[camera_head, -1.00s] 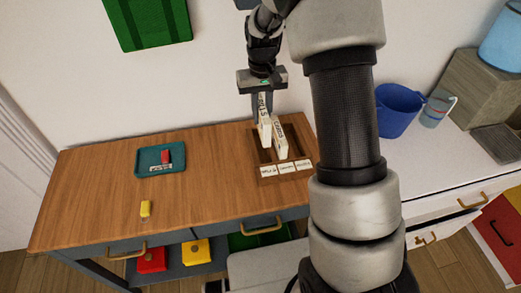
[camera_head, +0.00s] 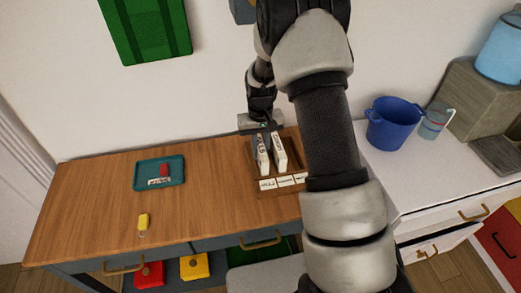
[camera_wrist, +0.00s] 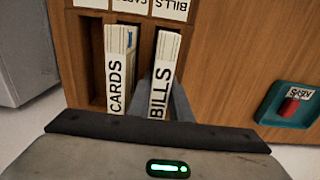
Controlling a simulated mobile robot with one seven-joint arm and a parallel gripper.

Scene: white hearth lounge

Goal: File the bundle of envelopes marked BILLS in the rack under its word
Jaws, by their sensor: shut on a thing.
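The BILLS bundle (camera_head: 262,156), white envelopes with black letters, stands slightly tilted in the left compartment of the brown wooden rack (camera_head: 281,191). It lines up with the BILLS label (camera_head: 267,184). In the wrist view the BILLS bundle (camera_wrist: 164,72) is in the rightmost compartment, below the BILLS label (camera_wrist: 170,8). My gripper (camera_wrist: 162,100) is shut on it, with a grey finger on either side. In the head view my gripper (camera_head: 260,132) is at the rack's back; its fingers are mostly hidden. The bundle's base is hidden from view.
The CARDS bundle (camera_wrist: 119,68) stands in the middle compartment, close beside my gripper. The remaining compartment (camera_wrist: 90,60) looks empty. A teal tray (camera_head: 145,181) with a red item and a label, and a yellow item (camera_head: 143,222), lie to the left. The wall is close behind the rack.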

